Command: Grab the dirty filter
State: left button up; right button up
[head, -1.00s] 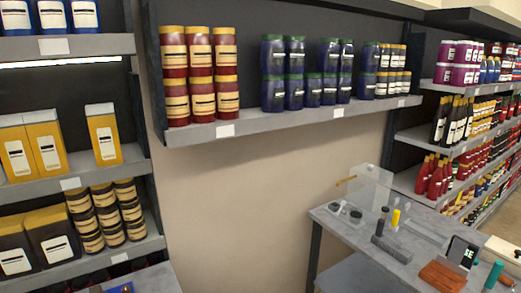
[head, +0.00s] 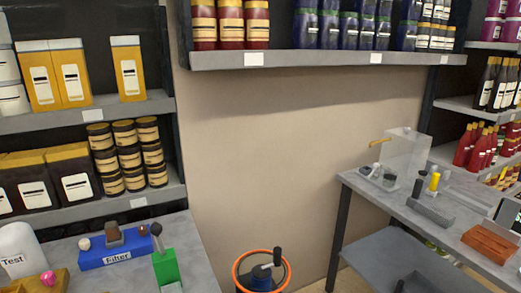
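A blue block labelled "Filter" (head: 116,250) sits on the left table in the head view. A small brown-and-grey piece (head: 114,232) stands on it, with a small pale round piece (head: 84,244) on its left and a dark round piece (head: 143,230) on its right. I cannot tell which piece, if any, is the dirty filter. A round vessel with an orange rim (head: 237,272) stands between the two tables at the bottom, with a dark handle-like part (head: 266,266) on top; the frame cuts it off. Neither of my grippers is in view.
A white container marked "Test" (head: 18,250) is at the far left. Stocked shelves line the wall.

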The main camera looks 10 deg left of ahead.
aim_at(112, 229)
jog(key=u, duration=1.25)
